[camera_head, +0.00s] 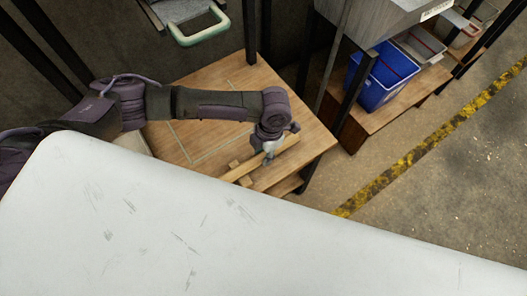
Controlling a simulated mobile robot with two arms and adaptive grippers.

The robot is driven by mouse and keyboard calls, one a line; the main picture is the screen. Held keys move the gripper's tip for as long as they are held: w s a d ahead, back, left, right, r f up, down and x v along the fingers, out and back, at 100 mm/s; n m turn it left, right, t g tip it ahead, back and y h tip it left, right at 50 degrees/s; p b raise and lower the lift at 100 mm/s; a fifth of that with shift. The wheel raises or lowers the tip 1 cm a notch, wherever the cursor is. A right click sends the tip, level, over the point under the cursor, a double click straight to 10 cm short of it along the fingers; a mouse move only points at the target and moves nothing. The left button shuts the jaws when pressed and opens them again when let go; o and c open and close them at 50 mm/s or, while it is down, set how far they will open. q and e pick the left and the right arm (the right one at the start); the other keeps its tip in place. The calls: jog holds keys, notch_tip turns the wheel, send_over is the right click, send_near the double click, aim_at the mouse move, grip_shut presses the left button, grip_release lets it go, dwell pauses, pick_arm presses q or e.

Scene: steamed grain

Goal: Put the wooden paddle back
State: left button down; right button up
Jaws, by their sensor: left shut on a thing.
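The wooden paddle (285,143) is a long, pale, narrow piece lying slantwise low over the near right part of a wooden table (220,83). My left gripper (268,160) points down and is shut on the paddle near its middle. Small wooden crosspieces (247,180) show by the paddle's near left end. I cannot tell whether the paddle rests on them or is held just above. My right gripper is not in view.
Dark posts (250,30) stand at the table's back and right. A blue bin (382,76) sits on a wooden shelf to the right. A yellow-black floor line (420,150) runs beyond. A pale surface in the foreground hides the table's near left part.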

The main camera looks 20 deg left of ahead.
pick_arm(q)
jog(key=shift+f, duration=0.2)
jog(key=c, duration=0.7)
grip_release()
jog(key=r, duration=0.4)
jog(key=w+r, duration=0.1)
jog(key=r, duration=0.3)
jog(key=d+r, duration=0.1)
jog(key=r, duration=0.3)
jog(key=shift+w, duration=0.15)
jog(key=shift+f, duration=0.1)
